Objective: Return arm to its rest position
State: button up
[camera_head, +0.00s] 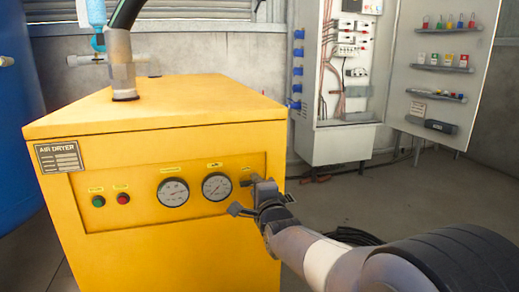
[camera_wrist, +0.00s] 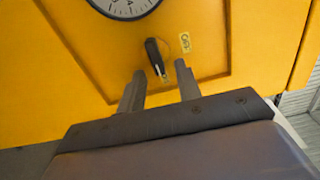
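My gripper (camera_head: 258,199) is in front of the right part of the panel on the yellow air dryer (camera_head: 160,105). In the wrist view, its two fingers (camera_wrist: 158,86) are spread apart with nothing between them. A black switch lever (camera_wrist: 155,56) sits on the panel just beyond the fingertips, beside a small yellow label (camera_wrist: 185,42). I cannot tell whether a finger touches the lever. My arm reaches in from the lower right.
The panel also has two round gauges (camera_head: 173,191), a green button (camera_head: 98,201) and a red button (camera_head: 123,198). A blue tank (camera_head: 15,110) stands at the left. An open electrical cabinet (camera_head: 340,85) is behind at the right. A black hose coil (camera_head: 355,237) lies on the floor.

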jog(key=shift+w+a, duration=0.1)
jog(key=shift+w, duration=0.35)
jog(key=shift+s, duration=0.15)
